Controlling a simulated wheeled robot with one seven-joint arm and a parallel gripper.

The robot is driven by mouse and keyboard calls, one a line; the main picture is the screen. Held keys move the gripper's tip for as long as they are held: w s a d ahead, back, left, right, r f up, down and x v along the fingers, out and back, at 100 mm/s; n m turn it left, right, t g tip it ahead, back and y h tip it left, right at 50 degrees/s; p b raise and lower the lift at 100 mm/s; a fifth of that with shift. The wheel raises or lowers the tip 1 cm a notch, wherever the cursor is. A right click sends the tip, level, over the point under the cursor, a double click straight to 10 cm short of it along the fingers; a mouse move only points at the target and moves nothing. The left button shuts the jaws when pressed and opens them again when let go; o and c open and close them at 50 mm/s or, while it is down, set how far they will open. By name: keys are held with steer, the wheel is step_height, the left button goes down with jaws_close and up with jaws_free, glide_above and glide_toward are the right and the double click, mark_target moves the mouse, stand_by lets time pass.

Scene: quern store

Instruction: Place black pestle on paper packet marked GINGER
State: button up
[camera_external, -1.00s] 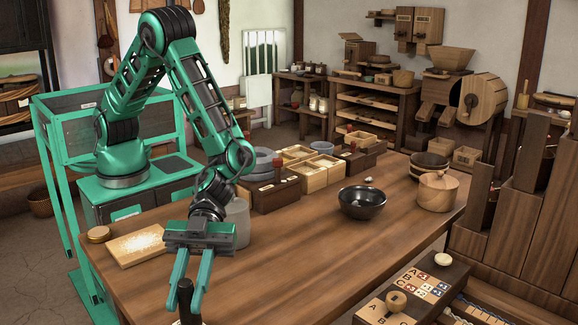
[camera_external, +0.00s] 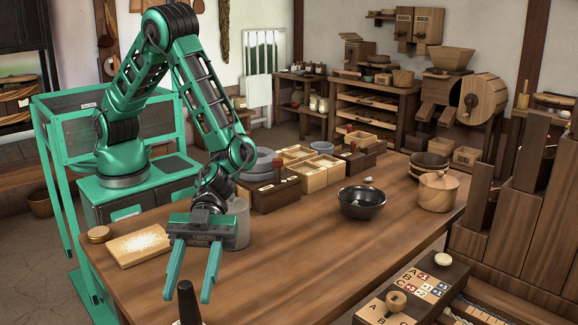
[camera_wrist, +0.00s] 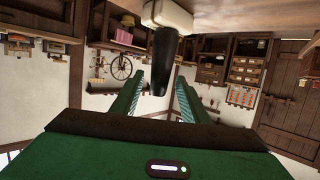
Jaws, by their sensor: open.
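The black pestle (camera_external: 188,304) stands upright at the near edge of the external view, its lower end cut off by the frame. In the wrist view, which looks upside down, the pestle (camera_wrist: 162,65) stands on a cream-white block-like thing (camera_wrist: 168,14). That thing may be the paper packet; no GINGER marking is readable. A pale bit also shows at the pestle's foot in the external view. My gripper (camera_external: 187,296) is open and empty, its fingers spread wide. In the wrist view the pestle shows ahead of and between the fingers (camera_wrist: 159,84), apart from both.
A grey cylindrical pot (camera_external: 239,222) stands right behind my gripper. A board with pale grains (camera_external: 138,245) and a round tin (camera_external: 99,234) lie to the left. A dark bowl (camera_external: 362,202) and a lidded wooden pot (camera_external: 437,192) stand to the right. The middle tabletop is clear.

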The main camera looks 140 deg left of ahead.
steer(key=v, duration=0.5)
steer(key=s+d+r+m+g+y, duration=0.1)
steer(key=s+d+r+g, duration=0.25)
steer(key=s, duration=0.45)
steer(key=s+d+r+g+y, duration=0.1)
steer(key=s+d+r+g, duration=0.1)
steer(key=s+d, duration=0.4)
steer(key=s+d+r+m+g, duration=0.1)
steer(key=s+d+r+g, duration=0.15)
steer(key=s, duration=0.65)
steer(key=s+a+r+n+y, duration=0.1)
steer(key=s+a+y, duration=0.2)
steer(key=s, duration=0.6)
steer(key=s+a+n+g+y, duration=0.1)
steer(key=s+a, duration=0.3)
steer(key=s, duration=0.5)
steer(key=s+a+r+n+g+y, duration=0.1)
steer(key=s+a+y, duration=0.3)
steer(key=s, duration=0.5)
steer(key=shift+r+n+y, duration=0.3)
steer(key=shift+r+n, duration=0.05)
steer(key=shift+n, duration=0.45)
